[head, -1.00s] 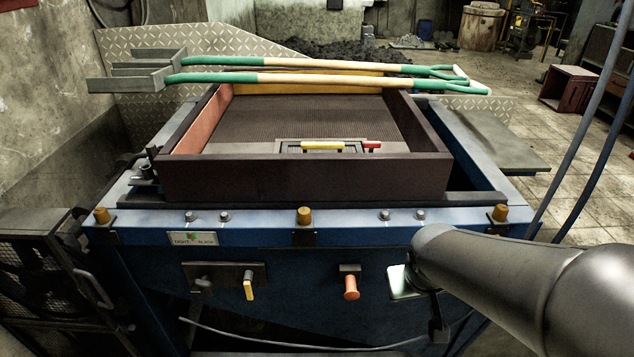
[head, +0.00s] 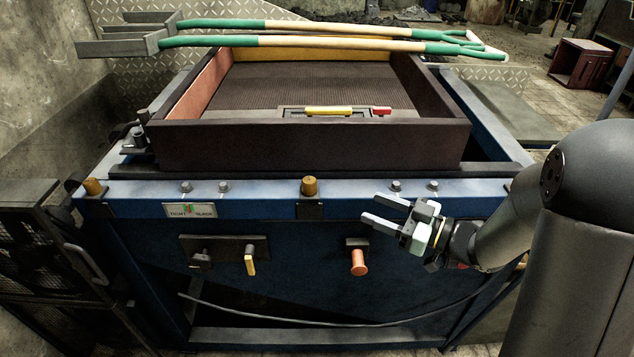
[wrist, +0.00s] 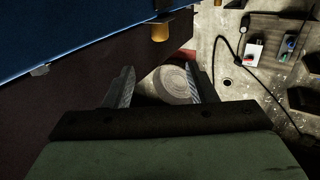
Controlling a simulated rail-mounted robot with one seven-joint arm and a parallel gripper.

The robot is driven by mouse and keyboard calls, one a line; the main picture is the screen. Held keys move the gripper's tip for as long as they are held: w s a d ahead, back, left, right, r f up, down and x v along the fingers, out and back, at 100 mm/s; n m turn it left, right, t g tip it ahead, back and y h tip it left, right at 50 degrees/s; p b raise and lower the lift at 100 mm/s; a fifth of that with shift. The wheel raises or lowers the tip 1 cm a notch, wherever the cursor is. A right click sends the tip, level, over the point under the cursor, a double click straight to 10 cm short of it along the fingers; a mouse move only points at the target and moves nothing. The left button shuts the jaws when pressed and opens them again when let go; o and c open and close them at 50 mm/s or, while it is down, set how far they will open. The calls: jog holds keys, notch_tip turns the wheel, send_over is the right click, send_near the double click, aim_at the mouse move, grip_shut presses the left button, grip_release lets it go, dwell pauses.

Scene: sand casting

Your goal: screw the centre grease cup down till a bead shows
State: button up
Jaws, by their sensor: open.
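The centre grease cup (head: 309,187) is a small brass-coloured cylinder upright on a dark bracket at the middle of the blue front rail. A matching left cup (head: 93,187) stands at the rail's left end; the right one is mostly hidden behind my arm. My gripper (head: 372,208) is open and empty, in front of the rail, right of the centre cup and a little lower, apart from it. Its fingers point left. In the wrist view a brass cup (wrist: 160,31) shows beyond the open fingers (wrist: 159,69); I cannot tell which. No bead is visible.
Bolt heads (head: 396,186) stand on the rail beside the cup. An orange knob (head: 359,261) and a yellow lever (head: 250,261) stick out below. A dark moulding frame (head: 310,146) sits behind the rail, with two shovels (head: 330,41) lying across its far part.

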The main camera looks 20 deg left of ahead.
aim_at(315, 186)
jog(key=p+x, duration=0.1)
jog(key=x, duration=1.5)
jog(key=shift+a+p, duration=0.3)
jog(key=shift+a, duration=0.1)
jog(key=c, duration=1)
jog(key=shift+o, duration=0.2)
jog(key=shift+f+m+t+b, duration=0.1)
jog(key=shift+m+t+b, duration=0.25)
jog(key=shift+b, duration=0.2)
